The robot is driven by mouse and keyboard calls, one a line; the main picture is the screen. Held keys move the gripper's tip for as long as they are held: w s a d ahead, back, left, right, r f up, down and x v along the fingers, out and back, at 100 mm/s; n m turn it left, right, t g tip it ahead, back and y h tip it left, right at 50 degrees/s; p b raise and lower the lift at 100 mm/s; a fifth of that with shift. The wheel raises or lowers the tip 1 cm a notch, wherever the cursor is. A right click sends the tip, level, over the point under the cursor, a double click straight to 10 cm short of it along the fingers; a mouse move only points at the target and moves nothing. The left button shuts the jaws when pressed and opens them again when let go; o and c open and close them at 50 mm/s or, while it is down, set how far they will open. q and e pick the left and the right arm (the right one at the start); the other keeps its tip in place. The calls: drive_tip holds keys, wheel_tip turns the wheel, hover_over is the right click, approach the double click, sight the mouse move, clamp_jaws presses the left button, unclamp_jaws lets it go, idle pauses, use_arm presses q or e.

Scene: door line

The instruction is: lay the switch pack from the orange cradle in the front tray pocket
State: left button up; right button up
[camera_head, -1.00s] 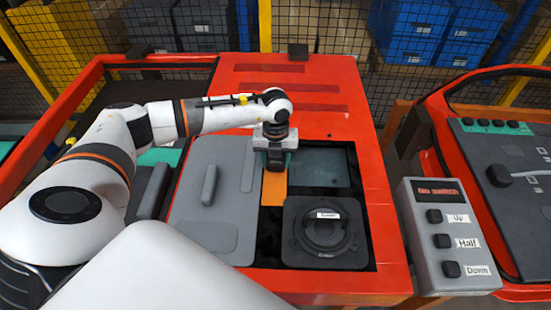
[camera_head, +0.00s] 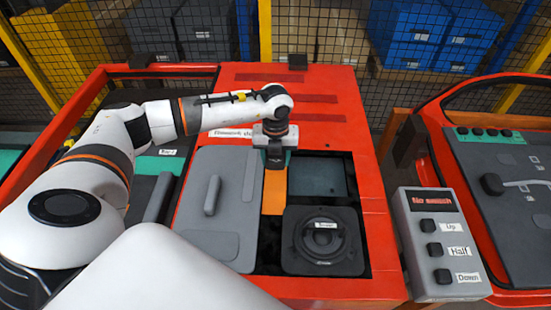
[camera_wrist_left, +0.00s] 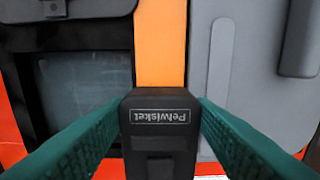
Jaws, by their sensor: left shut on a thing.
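My left gripper (camera_head: 276,158) is over the far end of the orange strip (camera_head: 274,192), which I take to be the cradle. In the left wrist view its green fingers are shut on a black switch pack (camera_wrist_left: 160,130) with a white label. The orange strip (camera_wrist_left: 160,45) runs away from the pack there. I cannot tell whether the pack is clear of the cradle or still in it. To the right, the back bay holds a dark screen-like panel (camera_head: 318,178). The front bay holds a black unit with a round ring (camera_head: 323,240). My right gripper is not in view.
A grey panel with a raised handle (camera_head: 212,195) lies left of the strip. A grey box with several buttons (camera_head: 438,243) and a red-lettered display stands at the right. The red frame (camera_head: 300,105) surrounds the bays. A mesh fence is behind.

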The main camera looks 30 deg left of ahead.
sight(275, 160)
use_arm(q)
drive_tip(key=shift+r+p, duration=2.05)
drive_tip(key=shift+r, duration=1.45)
drive_tip(key=shift+f, duration=0.1)
